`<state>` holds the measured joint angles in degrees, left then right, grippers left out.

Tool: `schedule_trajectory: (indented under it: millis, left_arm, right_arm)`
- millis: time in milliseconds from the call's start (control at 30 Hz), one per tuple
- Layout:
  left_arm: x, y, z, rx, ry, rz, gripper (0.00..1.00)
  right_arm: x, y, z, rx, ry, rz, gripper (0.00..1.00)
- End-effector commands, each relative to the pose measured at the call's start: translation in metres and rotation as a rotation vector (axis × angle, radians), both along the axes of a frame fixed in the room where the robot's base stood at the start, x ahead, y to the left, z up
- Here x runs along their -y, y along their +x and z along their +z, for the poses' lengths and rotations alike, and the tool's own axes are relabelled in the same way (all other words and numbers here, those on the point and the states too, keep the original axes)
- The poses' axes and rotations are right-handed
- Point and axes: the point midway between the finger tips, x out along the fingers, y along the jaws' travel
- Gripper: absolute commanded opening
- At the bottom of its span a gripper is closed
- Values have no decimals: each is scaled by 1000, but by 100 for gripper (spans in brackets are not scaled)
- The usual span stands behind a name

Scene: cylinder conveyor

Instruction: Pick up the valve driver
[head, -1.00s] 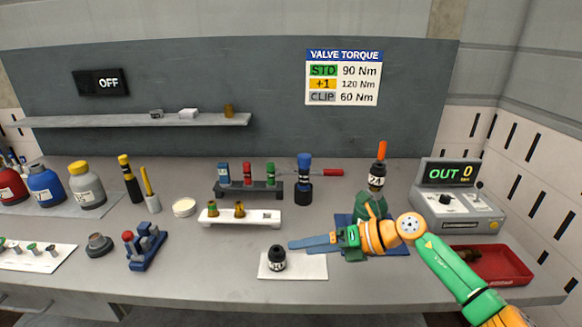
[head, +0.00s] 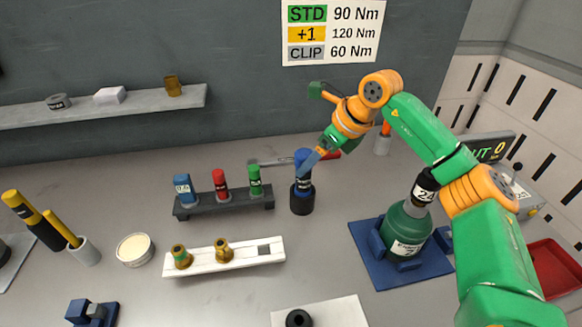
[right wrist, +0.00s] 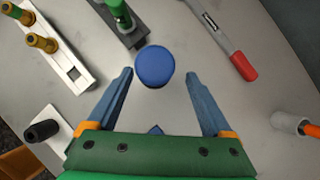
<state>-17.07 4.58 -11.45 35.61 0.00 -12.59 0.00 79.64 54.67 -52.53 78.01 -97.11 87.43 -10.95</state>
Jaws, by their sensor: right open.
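The valve driver appears to be the blue-capped tool (head: 303,186) standing upright in a round black base, right of the small rack. In the right wrist view its round blue top (right wrist: 155,66) lies between the fingertips, seen from above. My right gripper (head: 312,160) is open at the driver's upper part, with a finger partly covering it in the head view. In the right wrist view the two blue fingers (right wrist: 163,82) stand apart on either side of the cap, with visible gaps. My left gripper is not in view.
A dark rack (head: 225,203) with blue, red and green drivers stands just left. A red-handled wrench (head: 268,162) lies behind. A white holder (head: 230,258) with brass fittings sits in front. A green bottle (head: 404,230) on a blue stand is at right, near my arm.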

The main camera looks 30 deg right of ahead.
Motion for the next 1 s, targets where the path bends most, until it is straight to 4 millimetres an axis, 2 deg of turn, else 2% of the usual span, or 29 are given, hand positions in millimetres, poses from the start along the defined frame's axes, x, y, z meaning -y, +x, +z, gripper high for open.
schedule_trajectory:
  millis: [267, 400, 633, 933, 1000]
  left_arm:
    - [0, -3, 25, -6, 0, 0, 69]
    - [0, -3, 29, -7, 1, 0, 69]
    - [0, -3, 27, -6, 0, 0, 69]
    - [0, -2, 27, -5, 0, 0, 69]
    - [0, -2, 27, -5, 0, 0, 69]
  right_arm:
    - [-12, 12, -38, -8, 0, 2, 84]
    - [-17, 21, -59, -4, 1, 1, 84]
    - [-17, 23, -64, -2, 1, 1, 84]
    - [-17, 23, -63, -1, 2, 0, 4]
    - [-17, 23, -63, -1, 1, 0, 0]
